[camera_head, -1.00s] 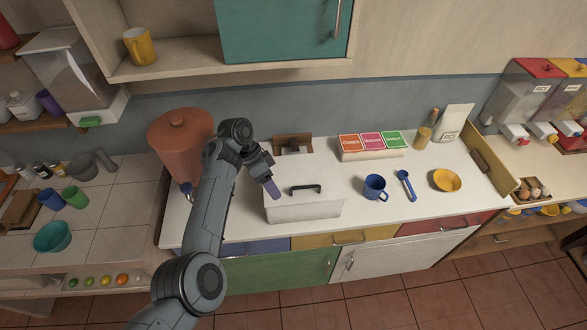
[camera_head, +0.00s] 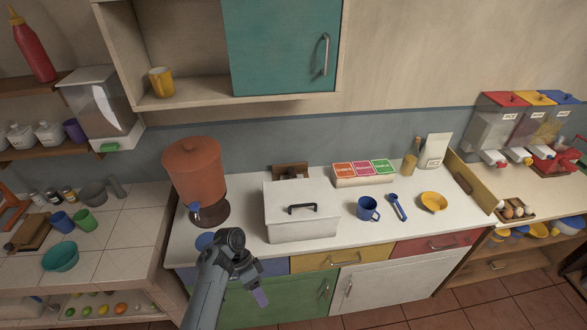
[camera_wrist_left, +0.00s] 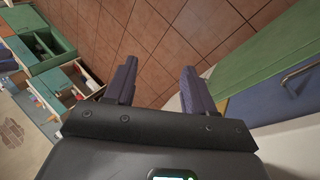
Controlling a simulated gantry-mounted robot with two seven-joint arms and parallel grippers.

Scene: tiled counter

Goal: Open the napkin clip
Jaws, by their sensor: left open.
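A brown wooden holder (camera_head: 290,171) stands at the back of the white counter, behind the white lidded box. It may be the napkin clip, but the box hides its lower part and I cannot tell whether it is open or shut. My left gripper (camera_head: 260,297) is low in front of the counter, before the green cabinet door and well away from the holder. In the left wrist view its two purple-grey fingers (camera_wrist_left: 160,88) are apart with nothing between them, above the tiled floor. My right gripper is not in view.
The white box (camera_head: 302,230) with a black handle stands between my left gripper and the holder. A terracotta dispenser (camera_head: 192,168) is left of it.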

